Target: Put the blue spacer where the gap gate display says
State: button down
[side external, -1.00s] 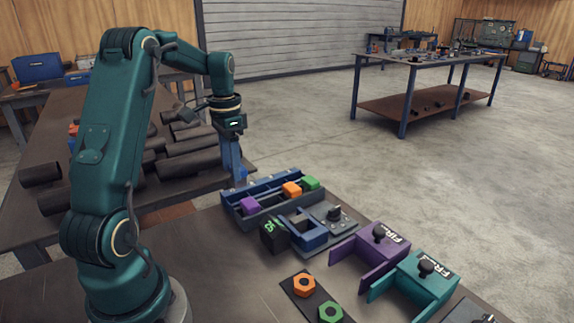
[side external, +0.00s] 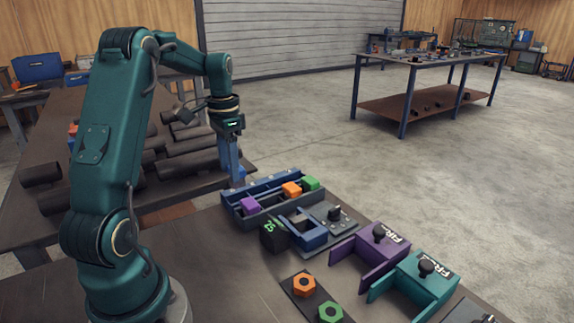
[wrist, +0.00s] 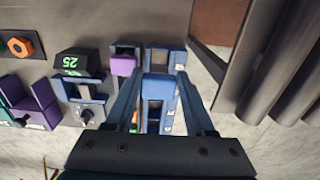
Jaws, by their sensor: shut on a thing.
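My gripper (side external: 237,176) points down at the left end of the blue spacer rack (side external: 278,200). Its fingers are shut on the blue spacer (wrist: 158,86), which shows between them in the wrist view; in the side view only a small blue part shows by the fingertips. Whether the spacer is clear of the rack I cannot tell. The dark display block (side external: 273,236) shows green digits that appear to read 25 in the wrist view (wrist: 74,62). The blue gap gate (side external: 312,241) with a black knob (side external: 334,213) stands right of the display.
A purple bracket (side external: 370,250) and a teal bracket (side external: 415,280) stand to the right. Orange and green nuts lie on a dark plate in front. Dark pipes (side external: 190,163) lie behind.

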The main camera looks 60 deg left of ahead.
aim_at(232, 185)
jog(key=shift+f, duration=0.1)
jog(key=shift+f, duration=1.15)
jog(key=shift+f, duration=1)
jog(key=shift+f, duration=0.55)
dwell(0.4)
grip_release()
dwell(0.3)
